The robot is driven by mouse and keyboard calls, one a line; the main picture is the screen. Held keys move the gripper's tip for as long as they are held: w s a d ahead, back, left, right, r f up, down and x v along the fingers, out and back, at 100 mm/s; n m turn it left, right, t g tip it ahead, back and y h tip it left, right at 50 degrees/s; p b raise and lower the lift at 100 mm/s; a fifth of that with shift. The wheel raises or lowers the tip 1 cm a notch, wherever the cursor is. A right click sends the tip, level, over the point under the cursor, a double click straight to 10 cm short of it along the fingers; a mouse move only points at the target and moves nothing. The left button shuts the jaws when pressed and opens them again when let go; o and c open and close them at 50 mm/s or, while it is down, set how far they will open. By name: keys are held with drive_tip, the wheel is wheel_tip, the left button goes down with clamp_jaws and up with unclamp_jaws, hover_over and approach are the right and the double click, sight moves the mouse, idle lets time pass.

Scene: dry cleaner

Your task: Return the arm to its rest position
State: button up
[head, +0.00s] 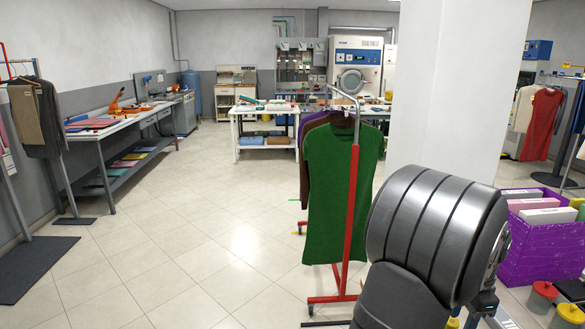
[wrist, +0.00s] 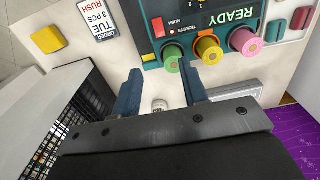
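My gripper (wrist: 160,84) shows in the wrist view with its two dark blue fingers apart and nothing held between them. It hangs over a pale surface, below a dark green panel (wrist: 207,32) marked READY. A small round whitish piece (wrist: 160,105) lies beyond the fingers, in the gap between them; I cannot tell what it is. In the head view my own arm fills the lower right as thick dark grey links. The fingers cannot be made out there.
A yellow block (wrist: 48,39), a RUSH card (wrist: 97,19) and a black mesh basket (wrist: 90,110) are nearby. A green garment (head: 335,190) hangs on a red rack (head: 350,225) left of my arm. A purple crate (head: 545,245) stands right.

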drive_tip(key=shift+r+n, duration=1.3)
drive_tip(key=shift+r, duration=0.1)
idle(0.7)
